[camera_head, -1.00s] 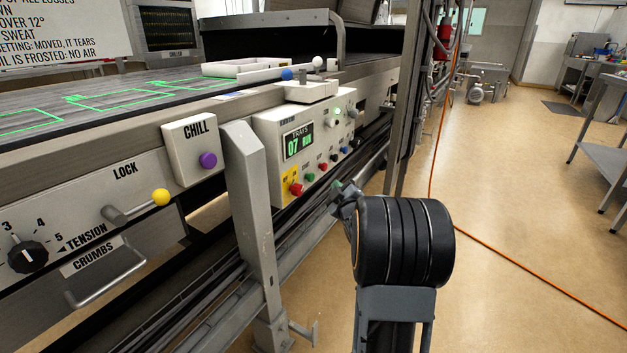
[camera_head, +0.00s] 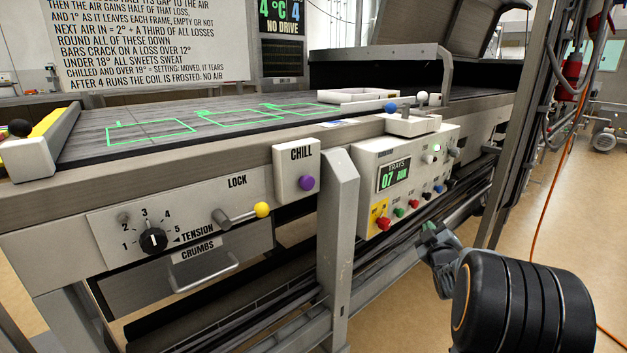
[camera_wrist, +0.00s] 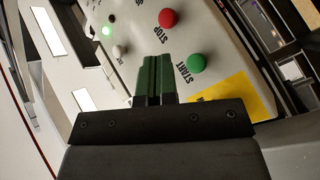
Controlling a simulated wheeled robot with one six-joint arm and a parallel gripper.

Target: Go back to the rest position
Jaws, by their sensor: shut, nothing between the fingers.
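My gripper shows in the wrist view (camera_wrist: 154,78) as two dark green fingers pressed together, with nothing between them. They point toward the face of the control box, and the gap to it is hard to judge. In the head view my gripper (camera_head: 428,230) is small, to the lower right of the control box (camera_head: 372,158), partly hidden by my arm. The red STOP button (camera_wrist: 168,18) and green START button (camera_wrist: 197,63) lie beyond and to the right of the fingers in the wrist view.
The conveyor bench carries a CHILL box with a purple knob (camera_head: 306,183), a yellow LOCK lever (camera_head: 262,209), a tension dial (camera_head: 153,240) and a crumbs drawer handle (camera_head: 205,275). A metal leg (camera_head: 338,250) stands left of my arm. An orange cable (camera_head: 548,205) runs down to open floor at right.

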